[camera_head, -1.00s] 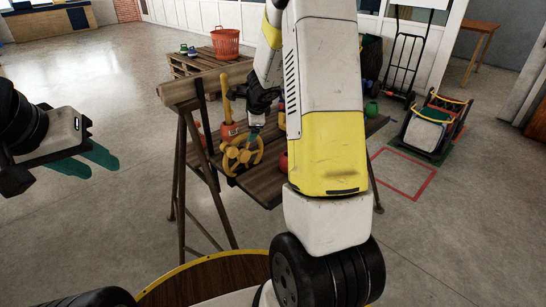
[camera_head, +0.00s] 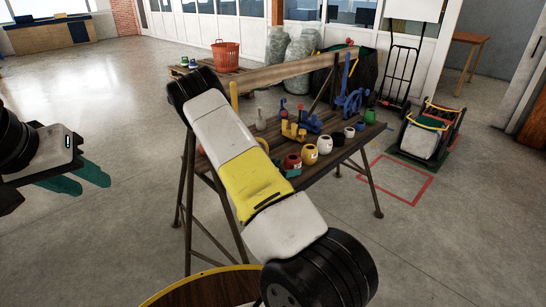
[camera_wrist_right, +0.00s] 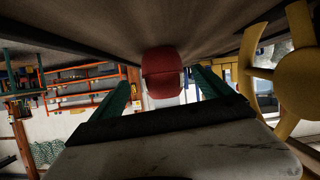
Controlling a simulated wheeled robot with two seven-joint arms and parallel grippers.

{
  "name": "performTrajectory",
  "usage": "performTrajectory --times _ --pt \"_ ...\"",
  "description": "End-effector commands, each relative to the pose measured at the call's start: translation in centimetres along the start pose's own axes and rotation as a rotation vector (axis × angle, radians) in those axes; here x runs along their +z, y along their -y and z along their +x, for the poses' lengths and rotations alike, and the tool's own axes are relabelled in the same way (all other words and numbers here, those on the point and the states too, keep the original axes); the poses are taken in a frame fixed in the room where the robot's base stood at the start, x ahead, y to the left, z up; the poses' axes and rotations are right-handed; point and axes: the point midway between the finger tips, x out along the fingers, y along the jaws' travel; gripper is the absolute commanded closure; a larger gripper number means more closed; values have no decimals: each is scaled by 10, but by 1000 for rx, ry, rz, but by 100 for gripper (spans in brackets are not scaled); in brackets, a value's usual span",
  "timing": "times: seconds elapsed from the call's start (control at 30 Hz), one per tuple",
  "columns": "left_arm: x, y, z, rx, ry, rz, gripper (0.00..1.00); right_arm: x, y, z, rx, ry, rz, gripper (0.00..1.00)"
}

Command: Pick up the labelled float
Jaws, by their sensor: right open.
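Several round floats stand in a row on the wooden bench: red (camera_head: 292,162), yellow (camera_head: 310,154), white (camera_head: 325,144), black (camera_head: 338,139) and green (camera_head: 370,116). Pale marks show on the red and yellow ones, too small to read. In the right wrist view a red rounded object (camera_wrist_right: 162,72) lies ahead, between the green fingers of my open right gripper (camera_wrist_right: 161,88); contact cannot be told. In the head view my right arm largely hides that hand. My left gripper (camera_head: 80,178) is open and empty, over the floor left of the bench.
The bench (camera_head: 345,158) also bears yellow (camera_head: 293,130) and blue (camera_head: 350,98) fittings and a pale bottle (camera_head: 261,120). A yellow wheel-like part (camera_wrist_right: 298,82) is close at the right wrist's right side. An orange basket (camera_head: 226,56) stands behind. Floor at left is clear.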

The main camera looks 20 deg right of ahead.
Motion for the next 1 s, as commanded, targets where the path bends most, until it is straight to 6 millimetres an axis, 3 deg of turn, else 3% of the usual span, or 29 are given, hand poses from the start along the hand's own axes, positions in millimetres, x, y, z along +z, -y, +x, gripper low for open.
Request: performTrajectory --times 0.33,0.67,1.0 --pt "0 0 0 0 0 0 64 -2 3 48 0 1 1 10" --pt "0 0 0 0 0 0 64 -2 4 54 -2 2 2 10" --pt "0 0 0 0 0 0 64 -2 4 54 -2 2 2 77"
